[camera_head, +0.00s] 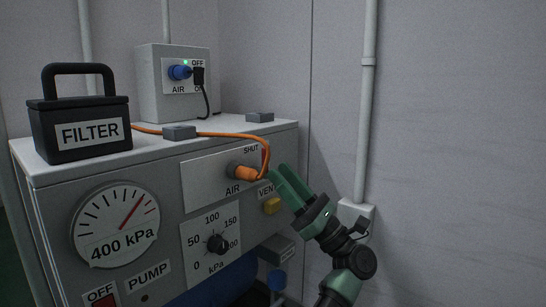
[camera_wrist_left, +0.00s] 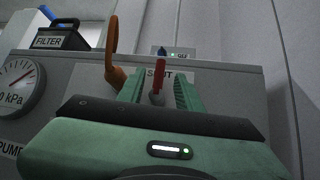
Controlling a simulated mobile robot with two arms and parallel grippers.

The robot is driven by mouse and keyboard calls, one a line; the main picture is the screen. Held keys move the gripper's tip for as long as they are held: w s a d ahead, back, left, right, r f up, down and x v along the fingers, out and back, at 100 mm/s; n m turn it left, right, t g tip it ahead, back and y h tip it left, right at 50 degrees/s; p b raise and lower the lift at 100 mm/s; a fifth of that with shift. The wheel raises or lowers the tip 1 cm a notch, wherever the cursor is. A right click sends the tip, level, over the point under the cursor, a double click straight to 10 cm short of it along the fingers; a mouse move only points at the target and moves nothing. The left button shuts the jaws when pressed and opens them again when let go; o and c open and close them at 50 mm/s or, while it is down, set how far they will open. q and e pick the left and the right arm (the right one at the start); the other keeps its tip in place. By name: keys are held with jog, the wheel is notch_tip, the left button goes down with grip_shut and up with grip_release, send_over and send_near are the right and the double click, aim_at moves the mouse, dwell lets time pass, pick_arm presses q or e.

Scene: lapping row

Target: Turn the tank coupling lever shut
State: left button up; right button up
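The red coupling lever (camera_wrist_left: 158,76) stands roughly upright on a grey hub in the left wrist view, its tip over the SHUT label (camera_wrist_left: 148,73). My left gripper (camera_wrist_left: 158,93) has its green fingers apart, one on each side of the lever, with a gap visible on both sides. In the head view my left gripper (camera_head: 279,178) is at the right end of the AIR plate (camera_head: 205,184), beside the orange hose plug (camera_head: 246,173). The lever is mostly hidden there by the hose and fingers. My right gripper is not in view.
The orange hose (camera_head: 230,134) loops down close to the left gripper. A yellow VENT knob (camera_head: 272,206) and a black dial (camera_head: 217,243) are below. A black FILTER box (camera_head: 82,130) and a grey switch box (camera_head: 174,83) stand on the cabinet. A wall pipe (camera_head: 367,120) rises at right.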

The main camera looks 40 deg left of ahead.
pick_arm(q)
jog(key=shift+w+d+f+g+p, duration=0.15)
jog(key=shift+d+f+g+p, duration=0.2)
jog(key=shift+d+f, duration=0.7)
